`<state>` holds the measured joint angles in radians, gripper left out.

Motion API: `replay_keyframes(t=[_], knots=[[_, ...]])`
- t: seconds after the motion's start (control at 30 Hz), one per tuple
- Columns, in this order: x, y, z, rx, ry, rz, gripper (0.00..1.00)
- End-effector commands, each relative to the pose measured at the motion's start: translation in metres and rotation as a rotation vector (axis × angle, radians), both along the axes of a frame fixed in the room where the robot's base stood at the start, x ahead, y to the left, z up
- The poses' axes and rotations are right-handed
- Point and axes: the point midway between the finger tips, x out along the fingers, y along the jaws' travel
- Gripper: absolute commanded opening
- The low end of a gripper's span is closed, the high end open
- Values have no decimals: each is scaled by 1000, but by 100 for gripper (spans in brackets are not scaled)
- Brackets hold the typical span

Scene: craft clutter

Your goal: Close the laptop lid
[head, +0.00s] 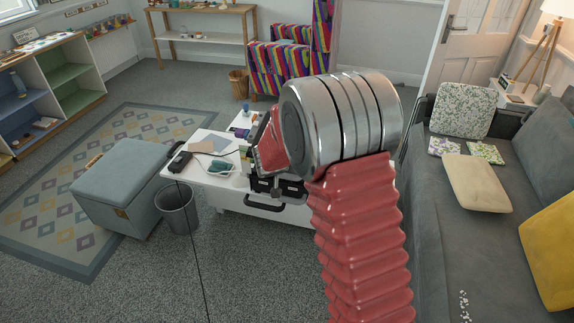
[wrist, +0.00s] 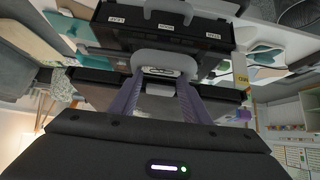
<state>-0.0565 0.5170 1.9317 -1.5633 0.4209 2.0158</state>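I cannot make out the laptop for certain in either view. The white table (head: 207,179) stands in the middle of the head view, and my arm hides its right part. My gripper (wrist: 160,86) shows in the wrist view with two purple-grey fingers apart and no object clearly held between them. A dark, flat-faced object with white labels (wrist: 133,38) lies beyond the fingers; I cannot tell whether it is part of the laptop. In the head view my silver wrist hides most of the gripper.
Paper sheets (head: 200,147), a dark case (head: 180,162) and a teal item (head: 222,168) lie on the table's left part. A grey sofa (head: 425,245) is at right. Carpet in front is clear.

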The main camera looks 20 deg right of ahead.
Motion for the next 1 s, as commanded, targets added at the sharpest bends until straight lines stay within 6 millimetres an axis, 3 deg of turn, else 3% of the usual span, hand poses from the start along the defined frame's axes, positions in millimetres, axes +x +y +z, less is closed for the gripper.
replay_keyframes(t=[0.17,0.67,1.0], knots=[[0,0,0,1,-2,0,56],[1,3,5,0,-7,3,56],[-17,15,28,1,-9,5,56]])
